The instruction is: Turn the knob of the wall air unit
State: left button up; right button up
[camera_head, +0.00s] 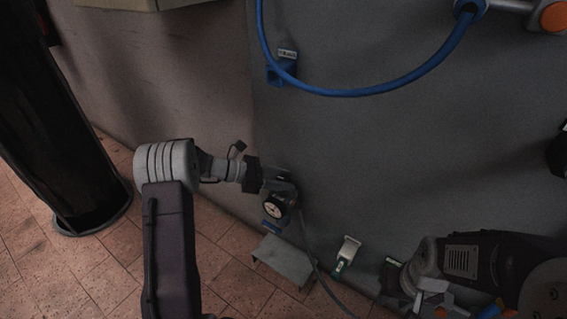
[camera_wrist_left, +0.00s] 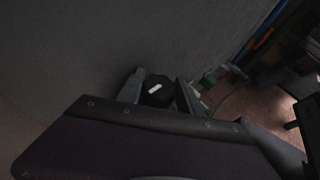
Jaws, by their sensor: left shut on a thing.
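The wall air unit (camera_head: 276,207) is a small dark device with a round pale gauge and a blue lower part, low on the grey wall. Its knob (camera_wrist_left: 157,90) shows in the left wrist view as a dark round piece with a white mark. My left gripper (camera_head: 284,185) reaches it from the left. In the left wrist view, my left gripper (camera_wrist_left: 159,92) has a finger on each side of the knob and is shut on it. My right arm is at the lower right; its fingertips cannot be made out.
A blue hose (camera_head: 365,92) loops across the upper wall beside a small blue wall bracket (camera_head: 281,70). A grey step-like box (camera_head: 283,262) stands on the tiled floor below the unit. A white and green item (camera_head: 346,255) is to its right. A black column (camera_head: 65,130) stands at left.

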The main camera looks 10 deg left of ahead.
pick_arm(q)
jog(key=m+g+p, duration=0.3)
jog(key=shift+r+h+p, duration=0.2)
jog(key=shift+h+p, duration=0.15)
jog(key=shift+h, duration=0.05)
jog(key=shift+f+m+g, duration=0.25)
jog(key=shift+m+g, duration=0.55)
jog(key=shift+g, duration=0.4)
jog(key=shift+m+g, duration=0.3)
pick_arm(e)
notch_tip(320, 180, up, 6)
jog(key=shift+f, duration=0.1)
pick_arm(q)
jog(key=shift+m+g, duration=0.5)
jog(key=shift+g, duration=0.1)
jog(key=o, duration=1.4)
jog(key=shift+c, duration=0.2)
jog(key=shift+r, duration=0.15)
